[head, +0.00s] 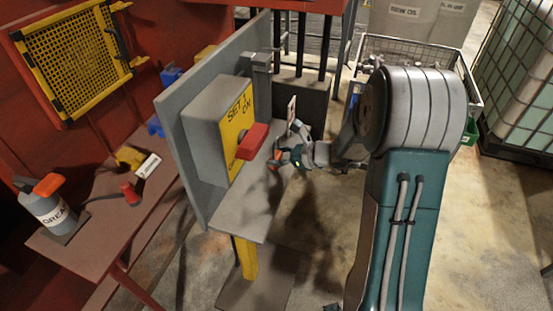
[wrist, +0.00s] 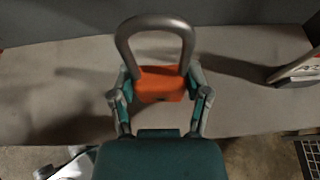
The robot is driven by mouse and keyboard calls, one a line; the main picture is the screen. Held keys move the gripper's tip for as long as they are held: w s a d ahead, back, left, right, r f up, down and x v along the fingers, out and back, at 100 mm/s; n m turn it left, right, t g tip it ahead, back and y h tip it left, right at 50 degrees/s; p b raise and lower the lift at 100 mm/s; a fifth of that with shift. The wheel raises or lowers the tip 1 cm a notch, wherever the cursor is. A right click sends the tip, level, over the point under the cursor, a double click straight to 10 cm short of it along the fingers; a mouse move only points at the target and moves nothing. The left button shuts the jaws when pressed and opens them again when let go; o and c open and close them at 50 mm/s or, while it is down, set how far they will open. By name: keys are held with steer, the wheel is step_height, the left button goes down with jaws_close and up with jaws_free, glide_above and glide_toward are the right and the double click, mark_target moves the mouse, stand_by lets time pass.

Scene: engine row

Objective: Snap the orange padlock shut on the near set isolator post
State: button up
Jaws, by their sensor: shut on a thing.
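The orange padlock (wrist: 160,84) is between the fingers of my gripper (wrist: 160,98), with its grey U-shaped shackle (wrist: 155,22) pointing away from my palm. I cannot tell whether the shackle is latched. In the head view my gripper (head: 284,156) is shut on the padlock (head: 273,164), right of the near isolator box (head: 205,118). That grey box has a yellow face reading SET 1 and ON, and a red handle (head: 252,140). The padlock is apart from the handle, over the grey shelf (head: 245,210). I cannot make out a lock post in either view.
A small standing sign (wrist: 297,68) is on the shelf at the right of the wrist view. A grey back panel (head: 172,120) rises behind the isolator box. A red bench (head: 85,240) holds a spray bottle (head: 48,208) at left. Concrete floor lies right of the shelf.

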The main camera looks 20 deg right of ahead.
mark_target(277, 156)
steer(key=r, duration=0.3)
steer(key=shift+s+r, duration=0.3)
steer(key=shift+r, duration=0.1)
steer(key=s+r, duration=0.9)
steer(key=s, duration=0.4)
steer(key=shift+s, duration=0.25)
steer(key=shift+r, duration=0.1)
